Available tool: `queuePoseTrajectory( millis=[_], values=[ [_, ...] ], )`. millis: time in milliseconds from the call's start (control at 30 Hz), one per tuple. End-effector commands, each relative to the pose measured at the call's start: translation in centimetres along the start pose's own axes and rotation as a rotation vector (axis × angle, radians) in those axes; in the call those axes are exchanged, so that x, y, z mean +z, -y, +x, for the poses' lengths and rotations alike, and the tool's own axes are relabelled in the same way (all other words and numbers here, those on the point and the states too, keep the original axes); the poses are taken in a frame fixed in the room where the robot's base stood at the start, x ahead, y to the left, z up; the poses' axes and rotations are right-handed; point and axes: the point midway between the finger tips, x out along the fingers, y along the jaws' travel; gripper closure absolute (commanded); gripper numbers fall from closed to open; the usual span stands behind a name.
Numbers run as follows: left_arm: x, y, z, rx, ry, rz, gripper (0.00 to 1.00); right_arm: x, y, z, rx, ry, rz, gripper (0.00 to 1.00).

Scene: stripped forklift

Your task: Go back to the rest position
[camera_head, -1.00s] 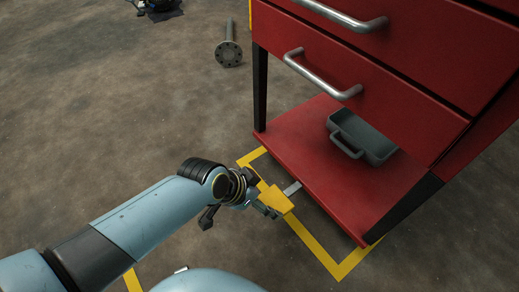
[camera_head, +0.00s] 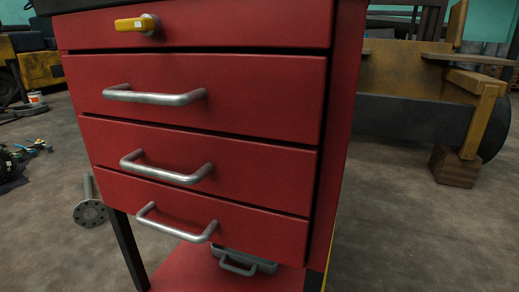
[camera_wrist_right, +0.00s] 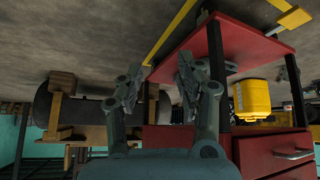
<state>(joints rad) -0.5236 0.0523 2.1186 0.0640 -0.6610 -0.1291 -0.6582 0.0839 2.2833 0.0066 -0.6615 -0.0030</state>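My right gripper (camera_wrist_right: 158,78) shows in the right wrist view, where the picture is upside down. Its two dark fingers are spread apart, and nothing shows between them. Neither gripper shows in the head view, so my left gripper is hidden. The red drawer cabinet (camera_head: 205,145) fills the middle of the head view. It also shows at the right of the right wrist view (camera_wrist_right: 232,44), beyond the right gripper's fingers. I cannot tell how far the gripper is from it.
Metal drawer handles (camera_head: 155,97) stick out from the cabinet front. A grey bin (camera_head: 245,262) sits on its lower shelf. A flanged shaft (camera_head: 90,212) lies on the floor at left. A yellow forklift frame (camera_head: 470,110) stands behind at right. Open floor (camera_head: 400,220) lies right of the cabinet.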

Motion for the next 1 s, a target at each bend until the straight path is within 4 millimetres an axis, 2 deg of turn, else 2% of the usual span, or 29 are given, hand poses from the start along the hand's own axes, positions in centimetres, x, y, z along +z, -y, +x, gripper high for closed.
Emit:
queuePoseTrajectory(
  millis=[100, 267, 667, 867, 1000],
  values=[
    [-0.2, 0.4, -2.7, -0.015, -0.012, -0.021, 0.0, 0.0, 0.0, 0.0, 0.0, 0.0, 0.0, 0.63],
    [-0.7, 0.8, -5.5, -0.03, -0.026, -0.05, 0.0, 0.1, -0.1, 0.0, 0.001, 0.003, 0.0, 0.63],
    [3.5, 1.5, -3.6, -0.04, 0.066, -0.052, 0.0, 4.3, -0.9, 1.4, 0.014, 0.094, 0.002, 0.63],
    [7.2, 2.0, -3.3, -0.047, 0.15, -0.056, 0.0, 8.0, -1.6, 1.7, 0.024, 0.177, 0.005, 0.63],
    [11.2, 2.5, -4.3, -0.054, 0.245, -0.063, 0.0, 11.8, -2.3, 0.6, 0.032, 0.271, 0.01, 0.63]
  ],
)
